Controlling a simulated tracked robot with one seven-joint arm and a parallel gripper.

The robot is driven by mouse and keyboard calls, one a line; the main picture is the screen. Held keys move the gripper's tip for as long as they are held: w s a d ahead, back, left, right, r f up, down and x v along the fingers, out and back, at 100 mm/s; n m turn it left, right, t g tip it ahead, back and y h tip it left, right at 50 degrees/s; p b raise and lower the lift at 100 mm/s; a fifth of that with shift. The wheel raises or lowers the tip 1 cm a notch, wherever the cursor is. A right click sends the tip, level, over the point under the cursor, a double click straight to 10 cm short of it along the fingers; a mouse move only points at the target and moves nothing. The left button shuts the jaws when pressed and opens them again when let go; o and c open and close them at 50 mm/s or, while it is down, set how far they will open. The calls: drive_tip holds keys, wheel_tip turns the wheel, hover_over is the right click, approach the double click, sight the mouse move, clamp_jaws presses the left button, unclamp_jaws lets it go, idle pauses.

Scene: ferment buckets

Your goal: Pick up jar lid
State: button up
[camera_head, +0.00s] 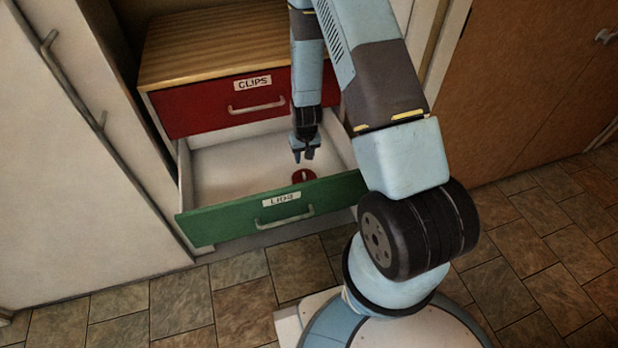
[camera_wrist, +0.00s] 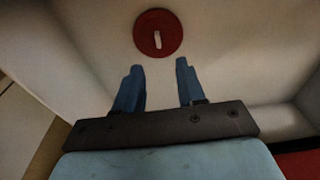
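The jar lid (camera_head: 303,176) is a round red disc with a pale bar-shaped mark or handle in its middle. It lies inside the open lower drawer (camera_head: 215,170), close to the green front labelled LIDS. In the wrist view the lid (camera_wrist: 158,34) is whole and lies just beyond my fingertips. My gripper (camera_head: 304,158) reaches down into the drawer above and just behind the lid. In the wrist view my gripper (camera_wrist: 159,68) has its two blue fingers spread apart with nothing between them. The lid's lower edge is partly hidden by the drawer front in the head view.
The red drawer (camera_head: 200,108) labelled CLIPS is shut above, under a wooden top (camera_head: 200,45). The green drawer front (camera_head: 240,212) and the drawer's side walls surround the lid. A white door (camera_head: 70,150) stands at left, brown doors (camera_head: 530,90) at right.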

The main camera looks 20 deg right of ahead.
hover_over(304, 174)
drive_tip(key=s, duration=0.1)
wheel_tip(304, 174, down, 6)
drive_tip(key=shift+a+f, duration=0.15)
drive_tip(key=shift+f, duration=0.1)
drive_tip(key=shift+w+d+f, duration=0.1)
drive_tip(key=shift+w+f, duration=0.1)
drive_tip(key=shift+f, duration=1.1)
drive_tip(key=shift+w+d+f, duration=0.1)
drive_tip(key=shift+w+f, duration=0.1)
drive_tip(key=shift+f, duration=1.05)
clamp_jaws()
